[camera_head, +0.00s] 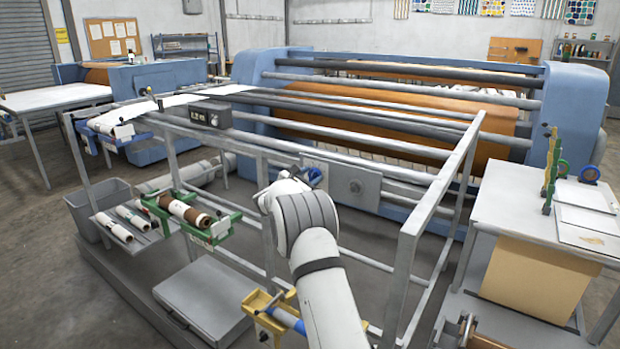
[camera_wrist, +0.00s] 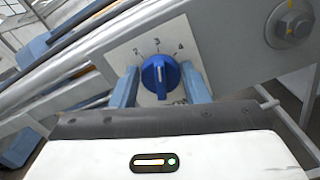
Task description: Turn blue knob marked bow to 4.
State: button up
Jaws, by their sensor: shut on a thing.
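The blue knob (camera_wrist: 160,76) sits on a pale square dial plate (camera_wrist: 122,58) in the wrist view. The numbers 2, 3 and 4 run in an arc above it, left to right. The white line on the knob points up, close to 3. A label below right of the knob is partly hidden by my gripper. My gripper (camera_wrist: 159,80) has one blue-grey finger on each side of the knob and is shut on it. In the head view my gripper (camera_head: 314,176) reaches the machine's front rail; the knob cannot be made out there.
A grey plate with a round boss (camera_wrist: 293,25) is right of the dial, also in the head view (camera_head: 355,187). Grey frame bars (camera_head: 408,250) stand right of my arm. A green cradle with a roll (camera_head: 190,213) and a yellow one (camera_head: 285,316) are to the left and below.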

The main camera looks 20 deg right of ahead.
jog(key=shift+f+b, duration=0.2)
jog(key=shift+b, duration=0.15)
jog(key=m+b, duration=0.1)
jog(key=b, duration=0.3)
jog(key=shift+f+m, duration=0.25)
jog(key=shift+m, duration=0.15)
jog(key=m+b, duration=0.1)
jog(key=b, duration=0.2)
jog(key=shift+s, duration=0.1)
jog(key=m+b, duration=0.2)
jog(key=b, duration=0.2)
jog(key=shift+m+b, duration=0.3)
jog(key=shift+b, duration=0.05)
jog(key=m+b, duration=0.2)
jog(key=b, duration=0.1)
jog(key=shift+s+d+r, duration=0.1)
jog(key=shift+r+m+b, duration=0.1)
jog(key=shift+m+b, duration=0.3)
jog(key=o, duration=1)
jog(key=shift+c, duration=0.2)
